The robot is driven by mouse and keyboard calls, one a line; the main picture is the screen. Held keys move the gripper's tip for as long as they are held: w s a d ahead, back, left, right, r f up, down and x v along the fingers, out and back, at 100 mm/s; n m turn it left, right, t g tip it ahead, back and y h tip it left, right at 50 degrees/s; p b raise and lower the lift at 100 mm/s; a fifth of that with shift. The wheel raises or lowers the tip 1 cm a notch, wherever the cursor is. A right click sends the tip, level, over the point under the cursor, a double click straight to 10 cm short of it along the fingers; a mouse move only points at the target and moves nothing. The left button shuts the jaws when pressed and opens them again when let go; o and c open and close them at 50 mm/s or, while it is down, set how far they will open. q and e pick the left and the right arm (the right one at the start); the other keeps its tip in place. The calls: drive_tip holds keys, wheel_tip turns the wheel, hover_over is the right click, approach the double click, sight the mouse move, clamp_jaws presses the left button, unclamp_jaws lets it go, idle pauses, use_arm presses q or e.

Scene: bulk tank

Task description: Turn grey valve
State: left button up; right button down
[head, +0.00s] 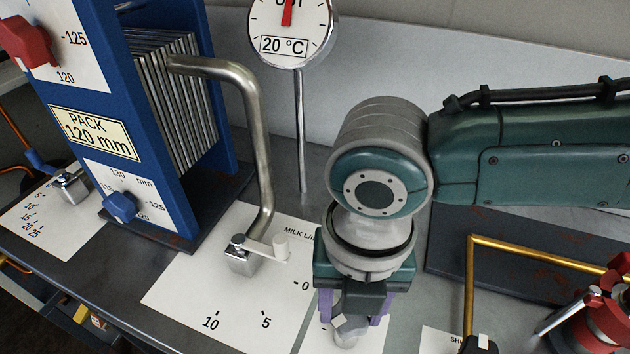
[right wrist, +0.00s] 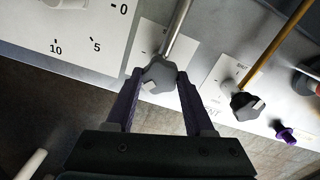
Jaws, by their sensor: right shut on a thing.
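The grey valve knob (head: 350,328) sits low in the head view, partly hidden by my right gripper (head: 350,312). The right wrist view shows the grey knob (right wrist: 159,75) more clearly, with a light mark on it and a silver pipe rising behind it. The two purple fingers of my right gripper (right wrist: 160,88) are shut on the knob, one on each side. My left gripper is in neither view.
A white-handled milk valve (head: 262,249) stands left of my right gripper on a scale plate. A black knob (right wrist: 246,105) on a yellow pipe and a purple knob (right wrist: 285,133) are to the right. A blue plate pack (head: 185,215) and a 20 °C dial (head: 291,25) stand behind.

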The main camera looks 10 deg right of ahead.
drive_tip(key=n, duration=0.5)
drive_tip(key=shift+a+r+n+b, duration=0.1)
drive_tip(key=shift+n+b, duration=0.2)
drive_tip(key=shift+n, duration=0.1)
idle(0.3)
drive_tip(key=shift+c, duration=1.4)
unclamp_jaws()
wheel_tip(320, 180, up, 10)
drive_tip(key=shift+p, duration=0.35)
